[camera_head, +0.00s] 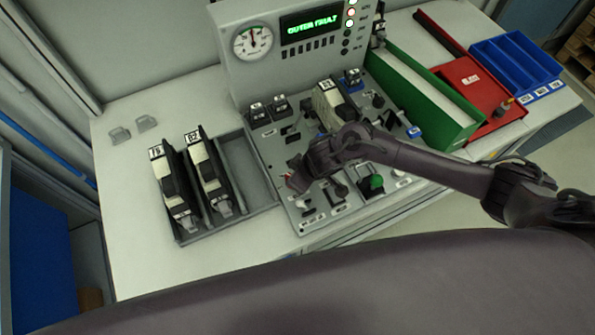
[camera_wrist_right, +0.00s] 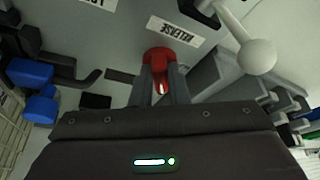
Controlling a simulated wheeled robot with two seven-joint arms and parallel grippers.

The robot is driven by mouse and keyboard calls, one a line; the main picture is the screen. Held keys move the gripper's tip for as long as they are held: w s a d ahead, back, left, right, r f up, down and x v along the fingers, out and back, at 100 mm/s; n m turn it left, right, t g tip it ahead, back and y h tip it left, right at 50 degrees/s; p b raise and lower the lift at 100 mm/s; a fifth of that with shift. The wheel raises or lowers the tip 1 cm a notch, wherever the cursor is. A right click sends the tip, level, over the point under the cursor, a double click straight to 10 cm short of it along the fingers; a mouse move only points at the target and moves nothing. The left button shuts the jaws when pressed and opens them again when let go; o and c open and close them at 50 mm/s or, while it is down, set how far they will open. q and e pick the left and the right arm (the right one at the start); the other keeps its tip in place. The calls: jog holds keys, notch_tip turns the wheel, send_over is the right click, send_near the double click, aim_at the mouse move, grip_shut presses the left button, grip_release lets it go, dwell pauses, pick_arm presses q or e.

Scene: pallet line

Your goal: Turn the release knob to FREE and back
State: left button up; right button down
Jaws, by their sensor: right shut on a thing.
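The red release knob (camera_wrist_right: 158,57) is in the upper middle of the right wrist view, beside a white label reading RELEASE (camera_wrist_right: 177,32), which appears upside down. A white mark shows on the near end of the knob. My right gripper (camera_wrist_right: 160,82) is shut on the knob, one finger on each side of it. In the head view my right gripper (camera_head: 297,182) is at the left front of the grey control panel (camera_head: 312,218) and hides most of the knob. My left gripper is in neither view.
A white ball-ended lever (camera_wrist_right: 256,56) stands close beside the gripper. A green-knobbed control (camera_head: 376,182) is right of it. A tray (camera_head: 262,200) with two labelled units lies left. The upright console (camera_head: 288,72) has a gauge and lit display. A green-sided box (camera_head: 425,85) stands right.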

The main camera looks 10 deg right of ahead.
jog(key=shift+w+r, duration=0.1)
dwell(0.5)
jog(key=c, duration=1.4)
grip_release()
jog(key=v, duration=0.7)
jog(key=shift+s+r, duration=0.25)
jog(key=shift+r, duration=0.05)
